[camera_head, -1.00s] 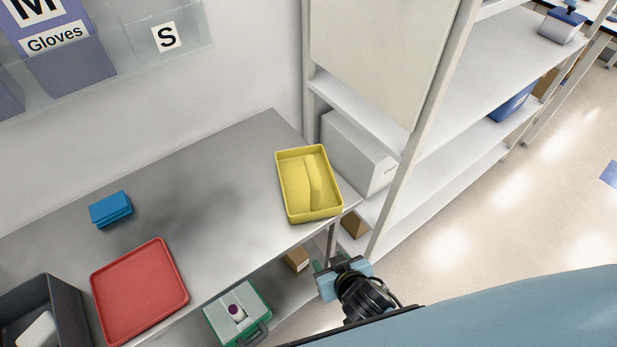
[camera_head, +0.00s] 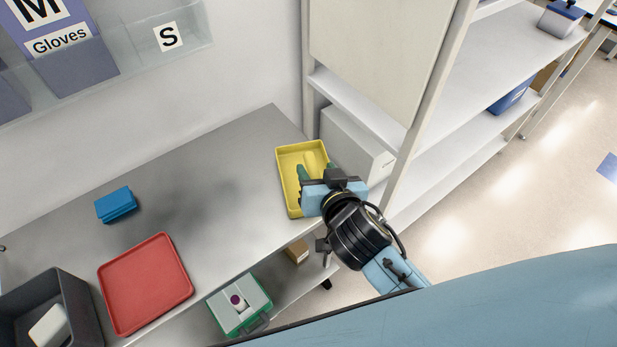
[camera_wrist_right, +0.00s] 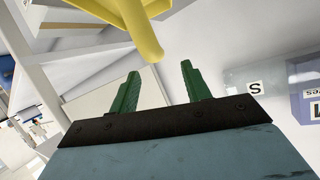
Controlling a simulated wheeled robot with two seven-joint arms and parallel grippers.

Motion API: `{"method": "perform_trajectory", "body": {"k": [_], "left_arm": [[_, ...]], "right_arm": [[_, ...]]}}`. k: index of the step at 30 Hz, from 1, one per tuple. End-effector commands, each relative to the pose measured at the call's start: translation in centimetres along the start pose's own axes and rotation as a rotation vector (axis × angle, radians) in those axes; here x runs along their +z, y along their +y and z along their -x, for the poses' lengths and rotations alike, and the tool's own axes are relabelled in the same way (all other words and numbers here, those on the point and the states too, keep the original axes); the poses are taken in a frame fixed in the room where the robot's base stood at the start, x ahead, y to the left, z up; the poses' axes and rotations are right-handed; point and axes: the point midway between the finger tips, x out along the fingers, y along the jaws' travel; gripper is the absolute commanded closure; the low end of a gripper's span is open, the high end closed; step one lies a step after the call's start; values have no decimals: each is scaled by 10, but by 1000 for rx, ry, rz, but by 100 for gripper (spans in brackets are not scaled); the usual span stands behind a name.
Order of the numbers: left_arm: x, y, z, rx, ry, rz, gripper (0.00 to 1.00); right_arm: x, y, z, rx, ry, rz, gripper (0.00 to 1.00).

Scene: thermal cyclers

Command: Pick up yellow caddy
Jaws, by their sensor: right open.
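The yellow caddy (camera_head: 287,183) is an open tray with a raised ridge along its middle, standing at the right end of the grey bench. My right gripper (camera_head: 316,173) is in front of it in the head view and hides its right part. In the right wrist view, the gripper's green fingers (camera_wrist_right: 158,90) are apart with nothing between them. The caddy's ridge or handle (camera_wrist_right: 142,25) shows above them, its end close to the gap. I cannot tell whether they touch. My left gripper is not in view.
A red tray (camera_head: 146,284), a blue block (camera_head: 116,204) and a dark bin (camera_head: 75,300) are on the bench (camera_head: 215,180). A white shelf rack (camera_head: 425,155) stands close on the right. A green-and-white case (camera_head: 238,305) and a cardboard box (camera_head: 297,252) sit below the bench.

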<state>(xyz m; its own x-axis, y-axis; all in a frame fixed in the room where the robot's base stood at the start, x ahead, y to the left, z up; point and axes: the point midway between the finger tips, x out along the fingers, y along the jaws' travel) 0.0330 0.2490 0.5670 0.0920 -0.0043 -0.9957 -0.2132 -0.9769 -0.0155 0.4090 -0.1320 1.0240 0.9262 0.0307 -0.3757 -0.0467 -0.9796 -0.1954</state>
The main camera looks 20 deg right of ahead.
Motion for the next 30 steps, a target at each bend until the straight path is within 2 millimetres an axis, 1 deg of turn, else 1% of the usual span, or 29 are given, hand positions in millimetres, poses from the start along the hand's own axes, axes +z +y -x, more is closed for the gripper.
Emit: {"method": "perform_trajectory", "body": {"k": [5,12,15,18,24,30], "left_arm": [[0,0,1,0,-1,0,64],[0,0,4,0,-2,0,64],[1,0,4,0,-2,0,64],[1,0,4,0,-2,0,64],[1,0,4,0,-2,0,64],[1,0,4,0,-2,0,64]], "right_arm": [[0,1,-11,0,0,2,52],[2,5,-45,0,1,3,52],[2,4,-54,-1,0,2,52],[3,4,-58,-1,0,1,52],[3,4,-57,-1,-1,1,52],[3,5,-57,-1,-1,1,78]]}}
